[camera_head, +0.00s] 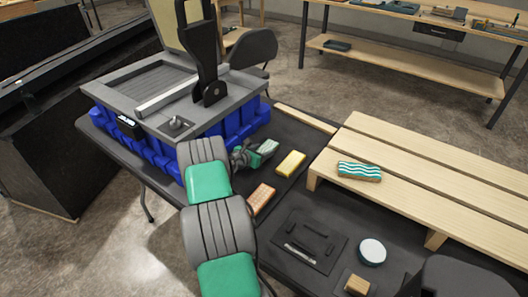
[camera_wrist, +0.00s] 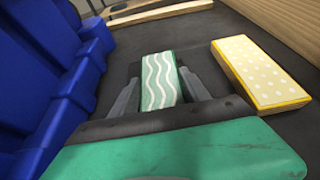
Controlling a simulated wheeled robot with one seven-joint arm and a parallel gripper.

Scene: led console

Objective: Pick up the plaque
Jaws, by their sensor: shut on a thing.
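The plaque (camera_wrist: 160,82) is a green block with white wavy lines. In the wrist view it sits between the two fingers of my gripper (camera_wrist: 163,88), which is shut on it. In the head view the plaque (camera_head: 267,148) shows at the end of my gripper (camera_head: 256,153), over or on the black table, between the blue-sided console and a yellow block. Its underside is hidden, so I cannot tell whether it touches the table.
A yellow dotted block (camera_wrist: 258,72) lies close to the right of my gripper. The console's blue side (camera_wrist: 45,70) stands close on the left. In the head view, a brown block (camera_head: 261,198), a round white-topped item (camera_head: 372,251) and a slatted wooden platform (camera_head: 420,165) bearing a teal wavy block (camera_head: 359,171) are nearby.

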